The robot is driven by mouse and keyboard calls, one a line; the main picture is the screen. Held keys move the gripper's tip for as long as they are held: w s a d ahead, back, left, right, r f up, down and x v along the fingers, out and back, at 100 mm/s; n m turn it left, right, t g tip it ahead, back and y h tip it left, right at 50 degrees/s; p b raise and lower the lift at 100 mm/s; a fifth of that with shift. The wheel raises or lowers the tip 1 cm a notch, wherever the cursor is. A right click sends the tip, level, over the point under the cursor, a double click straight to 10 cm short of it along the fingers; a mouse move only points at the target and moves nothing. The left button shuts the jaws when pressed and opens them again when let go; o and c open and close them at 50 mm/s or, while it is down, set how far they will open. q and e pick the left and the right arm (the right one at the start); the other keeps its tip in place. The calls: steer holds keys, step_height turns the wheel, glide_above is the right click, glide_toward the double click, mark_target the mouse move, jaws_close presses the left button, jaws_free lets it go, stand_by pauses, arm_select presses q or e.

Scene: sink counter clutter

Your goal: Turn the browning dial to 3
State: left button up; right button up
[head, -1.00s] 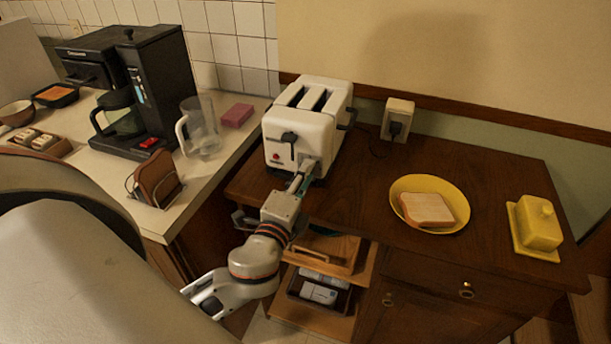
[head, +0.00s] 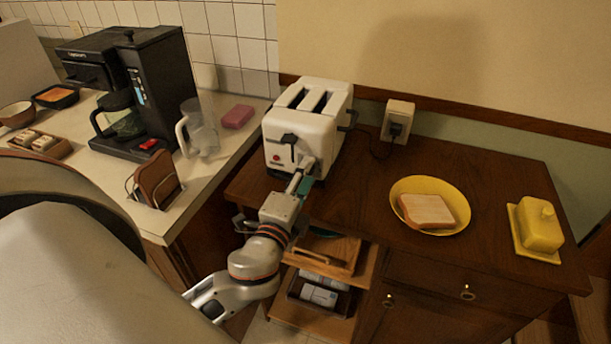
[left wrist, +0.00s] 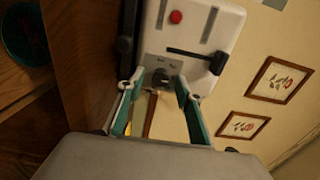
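The white toaster (head: 300,138) stands on the dark wooden cabinet top, with a black lever and a red button on its front. In the left wrist view its front (left wrist: 205,50) looks tilted. The dark browning dial (left wrist: 161,77) sits on a grey panel; its setting is too small to read. My left gripper (head: 305,170) is at the lower front of the toaster and hides the dial in the head view. In the left wrist view its fingers (left wrist: 160,88) are apart, one on each side of the dial, with gaps visible. My right gripper is not in view.
A yellow plate (head: 452,229) with a bread slice (head: 427,210) and a yellow butter dish (head: 540,226) are to the right. A wall outlet (head: 397,119) is behind. A coffee maker (head: 160,90) and glass pitcher (head: 200,130) stand on the left counter.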

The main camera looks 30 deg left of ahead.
arm_select(q)
steer(key=shift+s, duration=0.1)
steer(key=v, duration=1.1)
steer(key=shift+s+d, duration=0.2)
steer(key=shift+s, duration=0.2)
steer(key=s+d+f+n+g+h, duration=0.1)
steer(key=d+f+n+g+h, duration=0.1)
steer(key=f, duration=0.8)
steer(key=s+d+f+n+g+h, duration=0.1)
steer(key=f+n, duration=0.4)
steer(key=f, duration=0.5)
steer(key=s+d+f+n+g+h, duration=0.1)
steer(key=d+f+n+g+h, duration=0.2)
steer(key=f, duration=0.7)
steer(key=shift+s+d+f+n+g+h, duration=0.3)
steer(key=shift+d+n+g+h, duration=0.15)
steer(key=shift+d, duration=0.75)
